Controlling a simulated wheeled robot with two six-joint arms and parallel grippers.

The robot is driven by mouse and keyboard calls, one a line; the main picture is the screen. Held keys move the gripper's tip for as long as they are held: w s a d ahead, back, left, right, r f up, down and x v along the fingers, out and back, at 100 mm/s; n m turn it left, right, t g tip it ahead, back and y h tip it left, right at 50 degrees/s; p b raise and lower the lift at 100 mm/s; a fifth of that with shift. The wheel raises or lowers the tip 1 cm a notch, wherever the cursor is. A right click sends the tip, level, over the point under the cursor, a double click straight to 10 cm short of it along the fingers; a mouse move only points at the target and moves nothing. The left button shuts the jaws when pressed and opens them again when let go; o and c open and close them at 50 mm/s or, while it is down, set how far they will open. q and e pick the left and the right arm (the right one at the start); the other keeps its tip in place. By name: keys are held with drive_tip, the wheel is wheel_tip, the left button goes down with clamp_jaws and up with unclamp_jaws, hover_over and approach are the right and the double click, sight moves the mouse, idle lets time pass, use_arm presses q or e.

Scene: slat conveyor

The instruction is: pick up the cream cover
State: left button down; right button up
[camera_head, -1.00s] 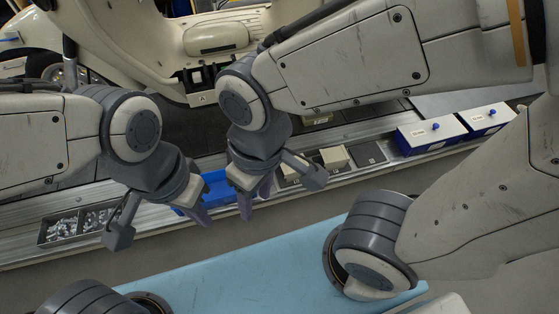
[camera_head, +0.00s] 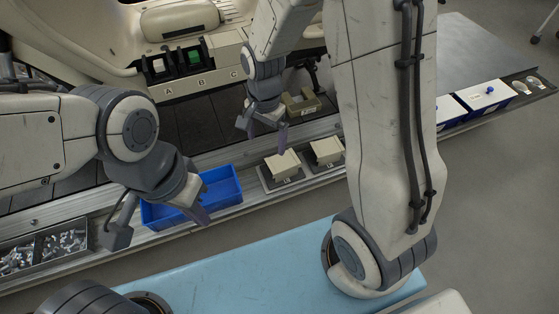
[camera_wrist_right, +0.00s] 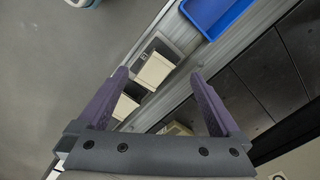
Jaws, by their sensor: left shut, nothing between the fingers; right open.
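Two cream covers, a left one (camera_head: 282,164) and a right one (camera_head: 326,151), sit on dark pads along the rail. The left cover also shows in the right wrist view (camera_wrist_right: 154,70), and the other one (camera_wrist_right: 125,106) lies partly behind a finger. My right gripper (camera_head: 266,132) is open and empty, above and just behind the left cover. In the wrist view its fingers (camera_wrist_right: 160,76) are spread on either side of that cover, apart from it.
The blue tray (camera_head: 229,186) stands left of the covers. An olive-beige bracket (camera_head: 302,106) lies behind them. A metal-parts bin (camera_head: 42,252) is at far left. White-topped blue boxes (camera_head: 484,95) stand right. A cream machine body with slots marked A, B, C is behind.

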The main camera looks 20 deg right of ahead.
sight(284, 161)
drive_tip(key=w+d+f+m, duration=0.1)
drive_tip(key=d+f+m, duration=0.1)
drive_tip(key=f, duration=0.1)
drive_tip(key=w+d+f+m+b, duration=0.1)
drive_tip(key=d+f+m, duration=0.1)
drive_tip(key=f, duration=0.2)
drive_tip(key=w+d+f+m+b, duration=0.1)
drive_tip(key=d+f+m, duration=0.1)
drive_tip(key=f, duration=0.1)
drive_tip(key=shift+w+d+f, duration=0.2)
drive_tip(key=shift+w+d, duration=0.05)
drive_tip(key=shift+w, duration=0.15)
wheel_tip(284, 161, down, 4)
drive_tip(key=shift+f+b, duration=0.25)
drive_tip(key=shift+b, duration=0.8)
wheel_tip(284, 161, down, 5)
drive_tip(key=b, duration=0.3)
drive_tip(key=shift+w+f, duration=0.15)
drive_tip(key=shift+f, duration=0.05)
use_arm(q)
wheel_tip(284, 161, down, 8)
drive_tip(key=shift+f, duration=0.15)
use_arm(e)
drive_tip(key=c, duration=1.2)
